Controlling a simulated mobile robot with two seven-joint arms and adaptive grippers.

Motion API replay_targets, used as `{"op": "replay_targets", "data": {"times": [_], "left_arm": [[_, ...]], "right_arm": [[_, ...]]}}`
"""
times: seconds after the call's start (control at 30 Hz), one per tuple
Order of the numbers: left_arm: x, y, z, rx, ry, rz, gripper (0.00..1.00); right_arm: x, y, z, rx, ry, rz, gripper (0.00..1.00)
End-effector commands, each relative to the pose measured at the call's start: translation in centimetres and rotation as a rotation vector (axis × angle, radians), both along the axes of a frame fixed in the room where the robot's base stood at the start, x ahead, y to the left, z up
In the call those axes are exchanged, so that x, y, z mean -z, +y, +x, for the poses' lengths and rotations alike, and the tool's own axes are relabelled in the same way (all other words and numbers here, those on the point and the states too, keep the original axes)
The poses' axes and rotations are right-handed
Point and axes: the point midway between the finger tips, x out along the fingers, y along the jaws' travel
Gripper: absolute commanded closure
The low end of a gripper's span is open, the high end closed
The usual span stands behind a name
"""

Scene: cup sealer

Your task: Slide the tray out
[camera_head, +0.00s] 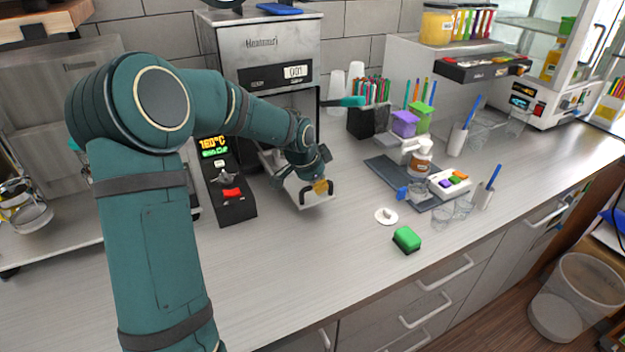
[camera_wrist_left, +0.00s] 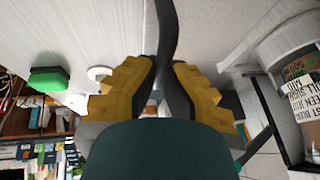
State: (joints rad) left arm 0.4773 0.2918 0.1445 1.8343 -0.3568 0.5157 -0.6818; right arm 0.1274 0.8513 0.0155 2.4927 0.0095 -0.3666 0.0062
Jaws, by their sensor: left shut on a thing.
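The cup sealer (camera_head: 268,45) is a steel machine with a display reading 001, standing at the back of the counter. Its light-coloured tray (camera_head: 315,204) shows at the machine's lower front, partly hidden behind my left arm. My left gripper (camera_head: 320,187), with yellow fingertips, is at the dark handle (camera_head: 303,193) on the tray's front and is shut on it. In the left wrist view the yellow fingers (camera_wrist_left: 165,85) close around the dark curved handle (camera_wrist_left: 167,30). How far out the tray sits is hard to tell. My right gripper is not in view.
A black control panel (camera_head: 233,200) with a red switch stands left of the tray. A green block (camera_head: 407,239) and a white disc (camera_head: 386,215) lie to the right. A dark mat (camera_head: 385,168) with cups and a bottle (camera_head: 421,160) lies beyond. The counter in front is clear.

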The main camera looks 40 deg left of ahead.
Motion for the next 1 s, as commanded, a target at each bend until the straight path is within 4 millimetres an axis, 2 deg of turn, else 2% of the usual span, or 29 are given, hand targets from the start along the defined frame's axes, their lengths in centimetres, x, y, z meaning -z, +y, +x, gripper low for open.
{"op": "replay_targets", "data": {"times": [0.03,0.33,0.4,0.43,0.47,0.83,1.0], "left_arm": [[0.5,-0.2,-0.2,0.001,0.010,-0.004,1.00],[0.5,-0.2,-0.3,0.001,0.011,-0.004,1.00],[0.5,-0.2,-0.3,0.001,0.011,-0.004,0.73],[0.5,-0.2,-0.3,0.002,0.010,-0.003,0.63],[0.4,-0.2,-0.3,0.002,0.010,-0.003,0.57],[-0.2,-0.1,-0.3,0.000,0.003,-0.001,0.57],[-2.3,0.0,-1.2,0.001,-0.001,0.001,0.57]], "right_arm": [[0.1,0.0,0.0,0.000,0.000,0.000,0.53],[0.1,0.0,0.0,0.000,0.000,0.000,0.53],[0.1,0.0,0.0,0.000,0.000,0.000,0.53],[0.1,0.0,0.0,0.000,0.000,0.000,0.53],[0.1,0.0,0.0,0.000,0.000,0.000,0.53],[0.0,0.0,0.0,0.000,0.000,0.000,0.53],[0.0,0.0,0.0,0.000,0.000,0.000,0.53]]}}
